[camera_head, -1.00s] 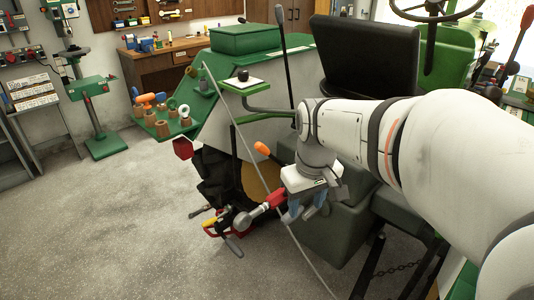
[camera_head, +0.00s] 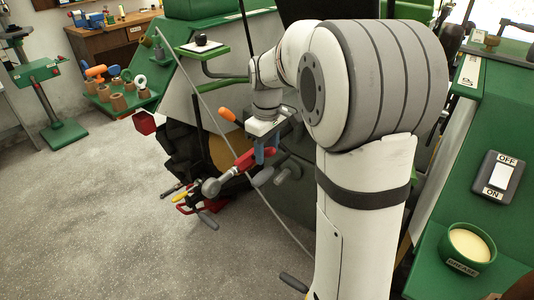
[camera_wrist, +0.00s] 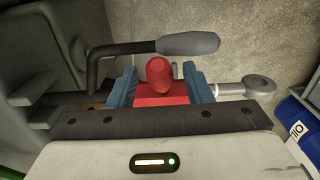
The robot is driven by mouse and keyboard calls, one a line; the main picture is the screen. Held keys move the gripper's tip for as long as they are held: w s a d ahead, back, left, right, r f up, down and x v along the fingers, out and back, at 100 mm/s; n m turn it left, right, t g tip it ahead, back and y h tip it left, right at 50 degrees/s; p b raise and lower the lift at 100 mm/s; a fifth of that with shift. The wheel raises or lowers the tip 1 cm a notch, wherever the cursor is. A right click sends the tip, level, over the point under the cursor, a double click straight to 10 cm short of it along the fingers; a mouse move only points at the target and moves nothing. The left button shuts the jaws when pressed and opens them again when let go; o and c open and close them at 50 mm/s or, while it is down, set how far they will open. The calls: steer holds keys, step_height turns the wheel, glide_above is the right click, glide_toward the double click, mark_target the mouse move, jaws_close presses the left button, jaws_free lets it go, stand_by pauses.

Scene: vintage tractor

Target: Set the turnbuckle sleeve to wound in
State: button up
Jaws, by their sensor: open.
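The red turnbuckle sleeve (camera_head: 246,160) is at the tractor's rear, with a grey rod and ball-like end (camera_head: 211,187) on its left. In the wrist view the sleeve (camera_wrist: 160,92) lies between the blue fingers of my gripper (camera_wrist: 161,88), with a red knob-like part standing up from it. The fingers are apart, one on each side of the red body; I cannot tell whether they touch it. In the wrist view the rod with its eye end (camera_wrist: 258,86) sticks out to the right. In the head view my gripper (camera_head: 265,157) partly hides the sleeve's right end.
A bent black crank with a grey grip (camera_wrist: 188,44) passes close beyond the fingers. An orange-tipped lever (camera_head: 228,115) and a long thin grey rod (camera_head: 205,105) stand nearby. A grease pot (camera_head: 467,249) and switch (camera_head: 498,176) are at right.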

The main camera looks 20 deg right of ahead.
steer(key=shift+f, duration=0.6)
jaws_close()
